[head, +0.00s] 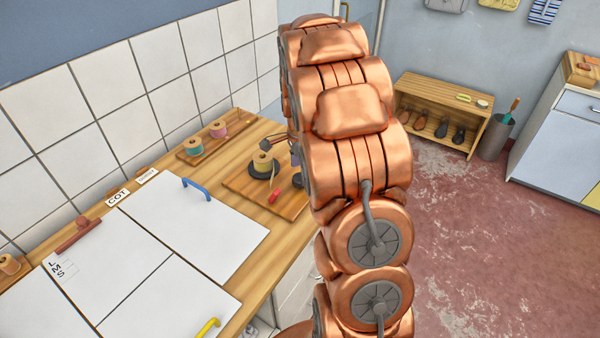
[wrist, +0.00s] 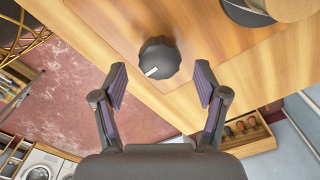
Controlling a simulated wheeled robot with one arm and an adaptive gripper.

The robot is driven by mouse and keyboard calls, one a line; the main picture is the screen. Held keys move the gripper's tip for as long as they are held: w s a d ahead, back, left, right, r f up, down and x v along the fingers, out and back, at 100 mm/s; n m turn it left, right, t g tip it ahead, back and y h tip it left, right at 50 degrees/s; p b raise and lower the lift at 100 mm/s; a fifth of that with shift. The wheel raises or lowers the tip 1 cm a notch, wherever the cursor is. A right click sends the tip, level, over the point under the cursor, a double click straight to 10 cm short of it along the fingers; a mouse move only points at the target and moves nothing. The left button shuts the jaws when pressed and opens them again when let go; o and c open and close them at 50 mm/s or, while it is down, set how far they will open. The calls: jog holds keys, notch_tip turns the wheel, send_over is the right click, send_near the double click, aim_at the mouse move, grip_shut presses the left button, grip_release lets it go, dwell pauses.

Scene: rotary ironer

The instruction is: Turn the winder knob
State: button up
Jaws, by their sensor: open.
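The winder knob (wrist: 158,57) is black and scalloped with a white pointer line, and sits on the wooden board in the wrist view. My gripper (wrist: 161,84) is open and empty, with one finger to each side just below the knob in the picture. No contact with the knob shows. In the head view the dark knob (head: 298,180) shows at the right of the winder board (head: 240,186), partly hidden by my copper arm. A cream spool (head: 263,164) stands on a black disc left of it. My gripper is mostly hidden behind my arm there.
A small red piece (head: 275,195) lies on the winder board. A rack with pink and teal spools (head: 216,133) stands behind by the tiled wall. White panels with a blue handle (head: 196,188) cover the counter's left. A wooden shoe shelf (head: 440,112) stands across the floor.

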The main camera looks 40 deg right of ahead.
jog(key=shift+f+p, duration=0.35)
jog(key=shift+f, duration=0.9)
jog(key=c, duration=1.1)
